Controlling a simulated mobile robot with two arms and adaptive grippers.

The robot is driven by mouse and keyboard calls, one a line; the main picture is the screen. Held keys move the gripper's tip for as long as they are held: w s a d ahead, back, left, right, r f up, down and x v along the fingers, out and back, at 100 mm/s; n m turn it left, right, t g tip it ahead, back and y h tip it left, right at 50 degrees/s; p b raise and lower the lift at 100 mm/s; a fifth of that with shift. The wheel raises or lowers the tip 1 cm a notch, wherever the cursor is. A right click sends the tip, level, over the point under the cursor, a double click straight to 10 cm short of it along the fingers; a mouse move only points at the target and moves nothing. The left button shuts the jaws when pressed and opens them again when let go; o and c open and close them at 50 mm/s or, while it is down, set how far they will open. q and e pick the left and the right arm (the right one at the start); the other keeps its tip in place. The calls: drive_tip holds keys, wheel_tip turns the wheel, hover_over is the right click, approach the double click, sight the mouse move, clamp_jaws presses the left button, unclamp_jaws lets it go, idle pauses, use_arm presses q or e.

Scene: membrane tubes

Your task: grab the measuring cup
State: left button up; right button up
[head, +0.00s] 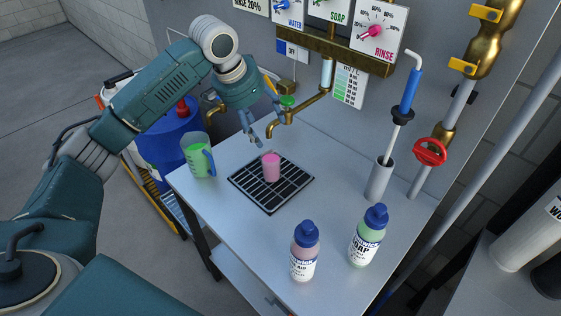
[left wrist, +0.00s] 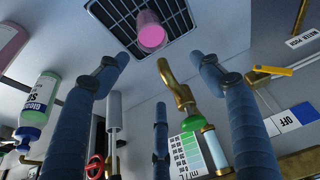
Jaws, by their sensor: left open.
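A small pink cup (head: 271,167) stands upright on the black drain grate (head: 249,192) in the head view. It also shows near the top middle of the left wrist view (left wrist: 152,34). A larger clear jug (head: 197,156) with green contents and a blue handle stands near the table's left corner. I cannot tell for sure which of the two is the measuring cup. My left gripper (head: 262,124) is open and empty, above and behind the pink cup, near the brass tap. Its spread blue fingers show in the left wrist view (left wrist: 160,80). My right gripper is not in view.
A brass tap (head: 306,108) with a green knob is close to my left fingers. Two blue-capped bottles, pink (head: 304,254) and green (head: 367,238), stand at the front. A grey holder (head: 379,180) stands at the right. The table between grate and bottles is clear.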

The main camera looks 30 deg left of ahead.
use_arm(q)
drive_tip(key=p, duration=0.1)
approach(269, 157)
drive_tip(key=s+d, duration=0.2)
drive_tip(key=p+x, duration=0.2)
drive_tip(key=x, duration=0.5)
drive_tip(key=shift+w+a+f, duration=0.1)
drive_tip(key=shift+w+f, duration=0.05)
drive_tip(key=shift+w, duration=0.1)
drive_tip(key=shift+w+f, duration=0.1)
drive_tip(key=shift+f, duration=0.15)
drive_tip(key=shift+r, duration=0.1)
drive_tip(key=shift+c, duration=1)
drive_tip(key=c, duration=1.2)
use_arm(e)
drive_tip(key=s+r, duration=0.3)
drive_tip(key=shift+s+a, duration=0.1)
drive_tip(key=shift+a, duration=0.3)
use_arm(q)
drive_tip(key=shift+r, duration=0.2)
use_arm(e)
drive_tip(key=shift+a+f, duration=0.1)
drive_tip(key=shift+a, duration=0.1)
